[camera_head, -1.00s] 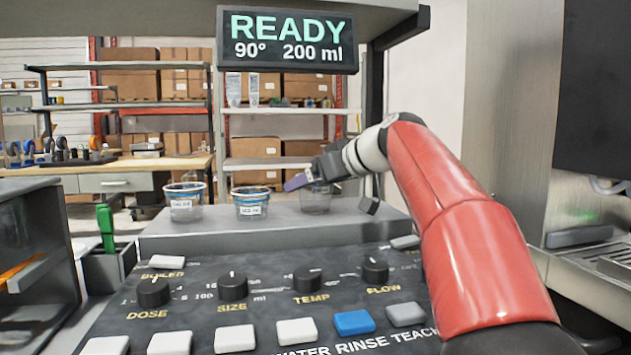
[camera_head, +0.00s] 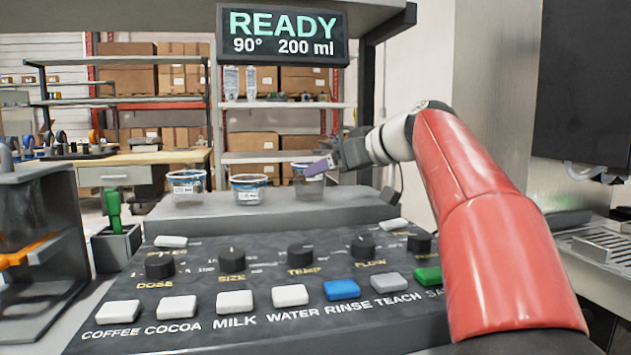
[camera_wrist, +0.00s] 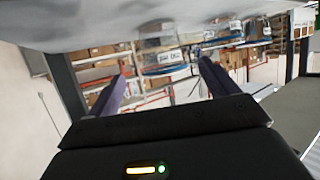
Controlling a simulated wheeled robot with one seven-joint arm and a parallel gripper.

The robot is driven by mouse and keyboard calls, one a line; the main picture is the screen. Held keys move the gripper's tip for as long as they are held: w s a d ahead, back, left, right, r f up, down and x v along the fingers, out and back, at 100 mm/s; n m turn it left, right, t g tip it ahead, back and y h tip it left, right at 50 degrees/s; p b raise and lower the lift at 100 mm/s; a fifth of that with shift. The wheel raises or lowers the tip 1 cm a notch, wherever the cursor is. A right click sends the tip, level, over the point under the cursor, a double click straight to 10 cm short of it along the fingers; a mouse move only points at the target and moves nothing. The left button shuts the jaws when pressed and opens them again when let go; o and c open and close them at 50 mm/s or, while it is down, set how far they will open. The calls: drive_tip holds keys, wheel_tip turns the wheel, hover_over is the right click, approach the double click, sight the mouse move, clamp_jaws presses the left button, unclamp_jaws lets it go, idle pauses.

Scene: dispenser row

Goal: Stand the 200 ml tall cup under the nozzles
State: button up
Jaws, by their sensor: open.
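Three clear cups with blue bands and white labels stand upright in a row on a grey ledge (camera_head: 240,214): a left cup (camera_head: 187,188), a middle cup (camera_head: 249,190) and a right cup (camera_head: 308,190). Their labels are too small to read, so I cannot tell which is the 200 ml one. My gripper (camera_head: 318,167) is open, its purple finger at the right cup's rim, partly covering it. In the wrist view, my gripper's fingers (camera_wrist: 164,72) are spread, with a blurred labelled cup (camera_wrist: 160,58) showing between and beyond them.
A control panel (camera_head: 200,287) with knobs and buttons lies in front of the ledge. A display (camera_head: 283,36) above reads READY, 90°, 200 ml. A grey rack (camera_head: 35,230) stands at left, a metal machine with a drip grille (camera_head: 598,247) at right.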

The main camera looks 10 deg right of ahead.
sight(309, 180)
drive_tip(key=p+x, duration=0.1)
drive_tip(key=x, duration=0.7)
drive_tip(key=shift+s+a, duration=0.1)
drive_tip(key=shift+a, duration=0.05)
drive_tip(key=shift+c, duration=0.5)
drive_tip(key=c, duration=1)
drive_tip(key=shift+r, duration=0.2)
drive_tip(key=shift+c, duration=0.2)
